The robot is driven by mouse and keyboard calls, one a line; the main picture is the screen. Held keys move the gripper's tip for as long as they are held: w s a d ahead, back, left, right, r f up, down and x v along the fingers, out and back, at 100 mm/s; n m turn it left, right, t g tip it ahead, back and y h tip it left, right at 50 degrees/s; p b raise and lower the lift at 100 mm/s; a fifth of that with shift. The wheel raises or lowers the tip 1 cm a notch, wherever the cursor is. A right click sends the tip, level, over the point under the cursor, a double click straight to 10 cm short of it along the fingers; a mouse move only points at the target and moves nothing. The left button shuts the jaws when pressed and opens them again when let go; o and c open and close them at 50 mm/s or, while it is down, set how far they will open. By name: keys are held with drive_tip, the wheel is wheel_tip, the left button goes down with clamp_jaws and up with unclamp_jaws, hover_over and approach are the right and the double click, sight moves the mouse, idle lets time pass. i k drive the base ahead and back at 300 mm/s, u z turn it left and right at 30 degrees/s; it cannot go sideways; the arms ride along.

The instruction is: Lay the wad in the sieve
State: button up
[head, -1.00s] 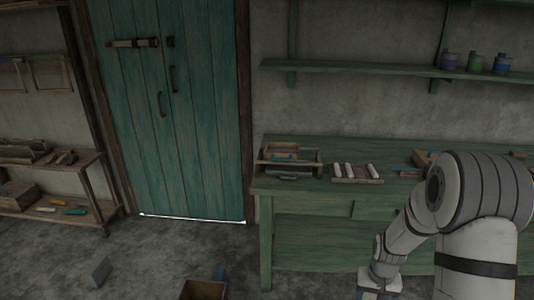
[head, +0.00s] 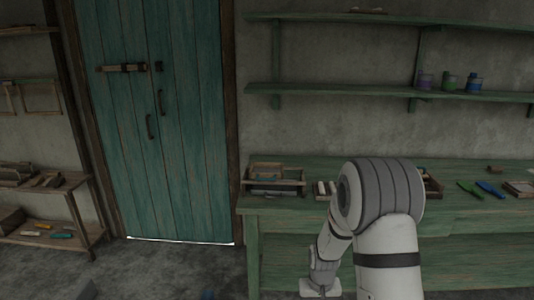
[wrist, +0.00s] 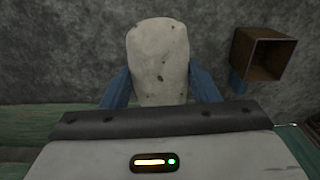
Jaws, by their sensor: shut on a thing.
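In the wrist view, my gripper (wrist: 161,92) has its two blue fingers shut on a pale grey, dark-specked piece with a rounded end, which I take for the wad (wrist: 158,55). It sticks out beyond the fingers, over the grey floor. The lower part of the wad is hidden behind the gripper body. In the head view my arm reaches down in front of the green bench, and the fingers are out of sight below the picture. I cannot pick out a sieve for certain in either view.
The green bench (head: 300,208) carries a wooden tray (head: 275,181), a green tool (head: 468,190) and a blue tool (head: 490,188). Shelves (head: 370,92) hang above it. A low rack (head: 45,185) stands left of the teal door (head: 155,120).

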sight(264, 171)
drive_tip(key=u, duration=0.05)
drive_tip(key=i, duration=0.9)
